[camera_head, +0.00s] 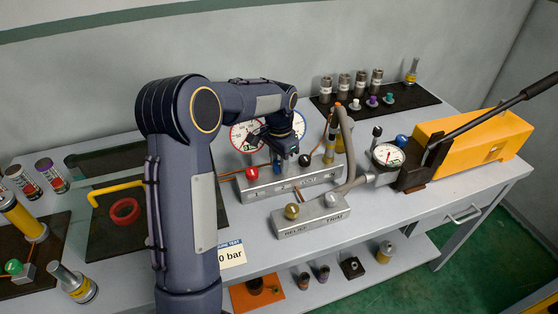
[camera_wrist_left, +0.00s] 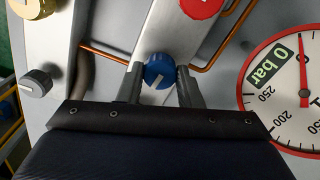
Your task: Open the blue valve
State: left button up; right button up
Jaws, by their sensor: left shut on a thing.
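The blue valve knob (camera_wrist_left: 158,72) sits on a grey metal block in the left wrist view, with a pale pointer line on its face. My left gripper (camera_wrist_left: 160,80) is shut on it, one finger on each side. A red knob (camera_wrist_left: 202,4) is on the same block, at the top of the left wrist view. My right gripper is not in view.
A red-rimmed gauge (camera_wrist_left: 300,90) with a 0 bar label stands beside the block. The front relief block (camera_head: 311,217) carries a yellow knob (camera_head: 292,211). A yellow pump (camera_head: 470,143) with a long lever is at right. Copper pipes run close to the gripper.

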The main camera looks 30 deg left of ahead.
aim_at(279, 164)
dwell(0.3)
pick_arm(q)
jog(key=o, duration=1)
jog(key=shift+r, duration=3.95)
jog(key=s+d+r+n+t+h, duration=0.2)
jog(key=s+d, duration=0.2)
jog(key=s, duration=0.7)
jog(key=s+d+r+n+t+h, duration=0.1)
jog(key=s+d+r+n+t, duration=0.15)
jog(key=s, duration=0.75)
jog(key=shift+n+t+h, duration=0.4)
jog(key=shift+n+t, duration=0.15)
jog(key=shift+n, duration=0.2)
jog(key=s+d+f, duration=0.1)
jog(key=s, duration=0.1)
jog(key=s+d+f, duration=0.2)
jog(key=s, duration=0.1)
jog(key=s+d+f, duration=0.1)
jog(key=s+d, duration=0.1)
jog(key=s, duration=0.1)
jog(key=shift+d+f, duration=0.2)
jog(key=shift+f, duration=0.2)
